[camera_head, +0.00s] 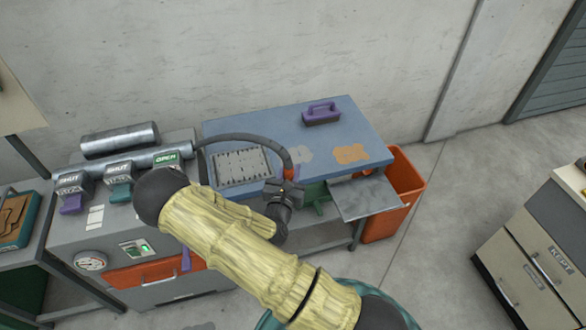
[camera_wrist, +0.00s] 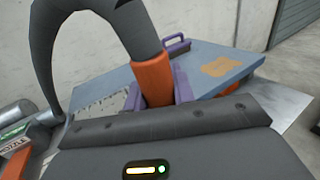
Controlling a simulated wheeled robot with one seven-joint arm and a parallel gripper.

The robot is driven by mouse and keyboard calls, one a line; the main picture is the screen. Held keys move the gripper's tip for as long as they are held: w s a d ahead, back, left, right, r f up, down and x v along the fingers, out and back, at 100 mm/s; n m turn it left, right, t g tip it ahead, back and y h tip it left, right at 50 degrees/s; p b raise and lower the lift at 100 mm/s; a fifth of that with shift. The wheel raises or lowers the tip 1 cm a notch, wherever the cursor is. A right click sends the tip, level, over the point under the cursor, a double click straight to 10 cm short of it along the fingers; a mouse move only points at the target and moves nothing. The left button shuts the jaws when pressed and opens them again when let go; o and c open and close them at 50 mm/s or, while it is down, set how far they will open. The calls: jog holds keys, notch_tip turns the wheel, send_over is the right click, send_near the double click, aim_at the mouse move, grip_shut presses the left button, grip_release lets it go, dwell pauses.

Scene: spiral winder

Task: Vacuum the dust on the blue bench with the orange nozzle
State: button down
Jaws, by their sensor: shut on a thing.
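The blue bench (camera_head: 240,125) stands against the wall, with a tan dust patch (camera_head: 350,154) on its right part and a paler patch (camera_head: 299,155) left of it. My gripper (camera_head: 287,183) is shut on the orange nozzle (camera_head: 290,174), over the bench's front edge. The wrist view shows the nozzle (camera_wrist: 153,79) between purple jaw parts, with the grey hose (camera_wrist: 128,28) running from its top. The tan patch (camera_wrist: 220,66) lies right of the nozzle there. The nozzle's mouth is hidden, so I cannot tell whether it touches the bench.
A purple-handled block (camera_head: 321,114) sits at the bench's back. A slotted grille (camera_head: 243,166) lies at its left. A metal tray (camera_head: 367,198) juts out front right, near an orange bin (camera_head: 405,190).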

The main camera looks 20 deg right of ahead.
jog(key=f+n+y, duration=0.2)
jog(key=a+f+n+t+y, duration=0.1)
jog(key=f+y, duration=0.2)
jog(key=a+f+n+t+y, duration=0.1)
jog(key=f+n+y, duration=0.1)
jog(key=f+y, duration=0.1)
jog(key=shift+s+n, duration=0.3)
jog(key=shift+s, duration=0.05)
jog(key=shift+w, duration=0.1)
